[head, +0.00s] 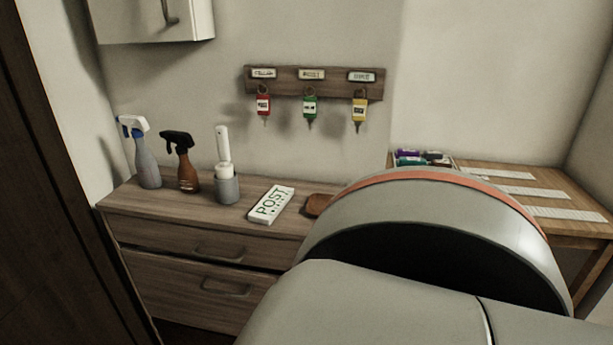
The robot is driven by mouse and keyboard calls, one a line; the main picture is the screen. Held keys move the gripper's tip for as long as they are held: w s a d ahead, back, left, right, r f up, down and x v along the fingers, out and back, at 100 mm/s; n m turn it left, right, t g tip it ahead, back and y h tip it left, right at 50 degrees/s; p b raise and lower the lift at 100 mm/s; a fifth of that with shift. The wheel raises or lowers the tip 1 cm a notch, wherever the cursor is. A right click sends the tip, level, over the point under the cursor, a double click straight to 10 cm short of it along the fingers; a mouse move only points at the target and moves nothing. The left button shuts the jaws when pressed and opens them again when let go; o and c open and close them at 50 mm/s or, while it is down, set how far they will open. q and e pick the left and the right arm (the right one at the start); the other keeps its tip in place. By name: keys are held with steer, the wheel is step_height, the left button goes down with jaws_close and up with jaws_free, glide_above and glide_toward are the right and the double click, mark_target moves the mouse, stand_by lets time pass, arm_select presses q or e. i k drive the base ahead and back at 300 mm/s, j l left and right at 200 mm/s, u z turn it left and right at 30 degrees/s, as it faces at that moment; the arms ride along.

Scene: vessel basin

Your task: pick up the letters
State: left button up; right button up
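Neither gripper shows in the head view. A large grey part of my own body fills the lower right and hides part of the cabinet and of the table behind it.
A grey spray bottle (146,155), a brown spray bottle (184,165) and a cup (227,187) with a white-handled item stand left. A brown object (318,205) lies right. A key rack (314,83) hangs above. A wooden table (483,178) stands right.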

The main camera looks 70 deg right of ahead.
mark_target(267, 209)
steer(key=z, duration=1.95)
